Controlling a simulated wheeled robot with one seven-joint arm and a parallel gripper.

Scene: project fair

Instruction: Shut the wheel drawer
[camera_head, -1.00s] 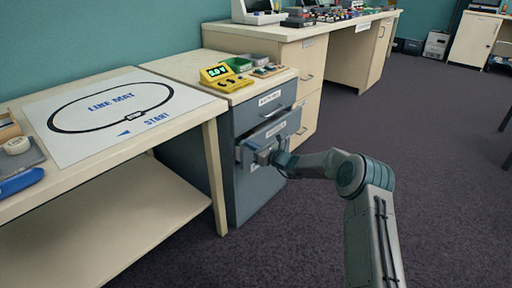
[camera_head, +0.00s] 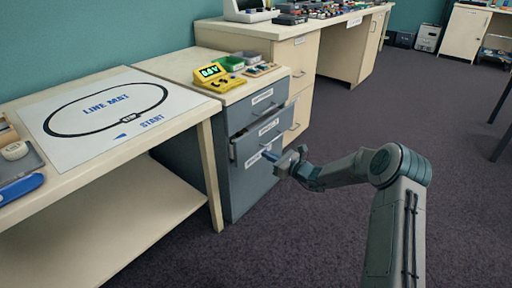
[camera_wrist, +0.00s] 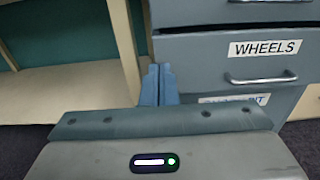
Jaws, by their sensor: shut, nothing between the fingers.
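My gripper (camera_head: 270,156) is shut and empty in front of the cabinet, low by the wheel drawer. Its blue fingers (camera_wrist: 159,72) show together in the wrist view, left of the handle.
The line mat (camera_head: 105,112) lies on the bench at left. A yellow meter (camera_head: 218,78) and small trays stand on the cabinet top. A bench leg (camera_head: 211,180) is left of the cabinet. The carpet at right is open.

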